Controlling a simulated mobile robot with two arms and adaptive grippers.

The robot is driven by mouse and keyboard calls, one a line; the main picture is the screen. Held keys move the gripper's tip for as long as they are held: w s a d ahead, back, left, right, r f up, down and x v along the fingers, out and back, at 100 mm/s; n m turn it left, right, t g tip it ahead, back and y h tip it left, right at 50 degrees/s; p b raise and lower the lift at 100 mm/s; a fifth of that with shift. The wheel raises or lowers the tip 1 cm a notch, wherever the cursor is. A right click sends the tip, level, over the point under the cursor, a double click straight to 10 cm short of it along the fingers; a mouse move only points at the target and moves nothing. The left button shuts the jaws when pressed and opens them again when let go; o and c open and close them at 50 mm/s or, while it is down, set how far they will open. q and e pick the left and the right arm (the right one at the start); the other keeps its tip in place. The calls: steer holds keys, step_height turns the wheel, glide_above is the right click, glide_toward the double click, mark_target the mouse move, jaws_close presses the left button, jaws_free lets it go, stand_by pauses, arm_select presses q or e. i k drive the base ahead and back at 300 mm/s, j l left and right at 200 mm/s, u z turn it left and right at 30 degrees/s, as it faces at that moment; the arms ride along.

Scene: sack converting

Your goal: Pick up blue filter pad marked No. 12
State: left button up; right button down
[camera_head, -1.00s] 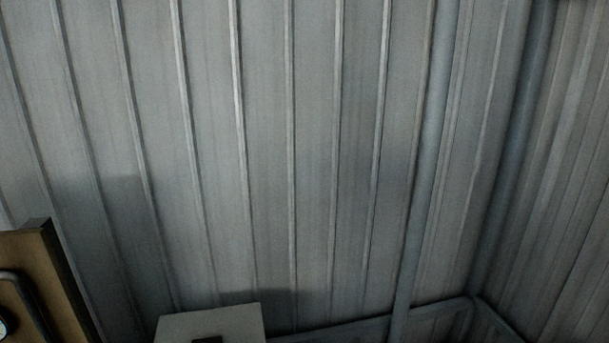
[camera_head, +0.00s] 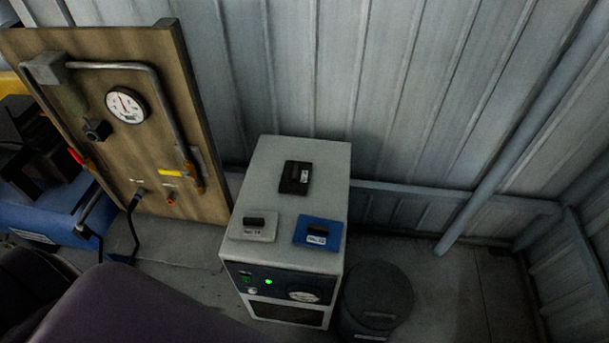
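A blue filter pad (camera_head: 330,238) with a dark grip and a white label lies flat at the front right of the top of a light grey cabinet (camera_head: 270,180). Its label seems to read No. 12, but it is small and blurred. A pale grey pad (camera_head: 252,231) with a dark grip and a label lies to its left. A black pad (camera_head: 296,177) with a label lies farther back on the same top. Neither of my grippers is in view.
A wooden panel (camera_head: 150,150) with pipes and a gauge (camera_head: 127,105) stands left of the cabinet. A dark round bin (camera_head: 377,297) stands at its right. A blue unit (camera_head: 45,212) is at the far left. Corrugated walls close the back and right.

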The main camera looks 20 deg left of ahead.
mark_target(310, 231)
steer(key=u, duration=0.9)
steer(key=k+j, duration=0.1)
steer(key=j, duration=0.35)
steer(key=k+j, duration=0.1)
steer(key=j, duration=0.35)
steer(key=k+j, duration=0.1)
steer(key=j, duration=0.35)
